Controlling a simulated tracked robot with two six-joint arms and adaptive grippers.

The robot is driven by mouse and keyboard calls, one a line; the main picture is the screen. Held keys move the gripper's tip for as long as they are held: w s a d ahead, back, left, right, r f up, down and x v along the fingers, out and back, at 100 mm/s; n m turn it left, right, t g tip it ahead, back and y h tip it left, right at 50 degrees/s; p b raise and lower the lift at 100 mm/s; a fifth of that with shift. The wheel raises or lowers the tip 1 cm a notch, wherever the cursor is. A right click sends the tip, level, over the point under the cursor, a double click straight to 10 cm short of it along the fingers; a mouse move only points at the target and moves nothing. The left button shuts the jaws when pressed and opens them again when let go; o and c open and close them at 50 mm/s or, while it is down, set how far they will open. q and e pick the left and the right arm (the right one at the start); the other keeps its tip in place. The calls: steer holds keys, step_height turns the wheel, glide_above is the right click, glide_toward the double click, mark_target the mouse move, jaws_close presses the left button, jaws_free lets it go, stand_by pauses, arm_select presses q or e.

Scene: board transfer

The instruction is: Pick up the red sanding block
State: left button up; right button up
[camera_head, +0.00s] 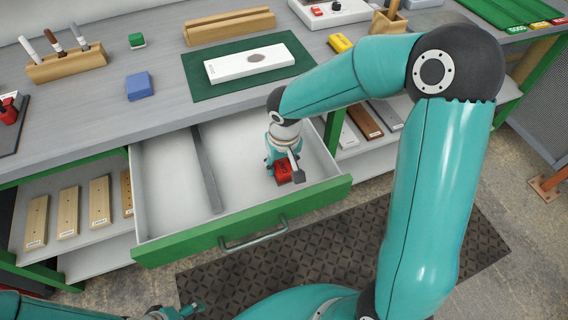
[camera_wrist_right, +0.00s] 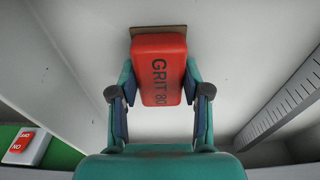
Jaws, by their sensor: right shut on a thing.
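The red sanding block (camera_head: 284,175) is inside the open drawer (camera_head: 165,205), in the right compartment near the front. My right gripper (camera_head: 281,166) reaches down into the drawer. Its two fingers (camera_wrist_right: 160,98) are shut on the block's sides. Whether the block touches the drawer floor I cannot tell. My left gripper (camera_head: 176,312) shows only partly at the bottom edge, far from the block; its fingers are unclear.
A dark divider (camera_head: 207,170) splits the drawer, and the green drawer front (camera_head: 180,246) has a handle. On the worktop above are a green mat (camera_head: 200,85) with a white board (camera_head: 235,66), a blue block (camera_head: 139,86) and a wooden tool holder (camera_head: 68,65).

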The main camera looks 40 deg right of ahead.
mark_target(282, 163)
step_height(282, 163, up, 20)
steer(key=p, duration=0.1)
steer(key=shift+p, duration=0.3)
stand_by(0.3)
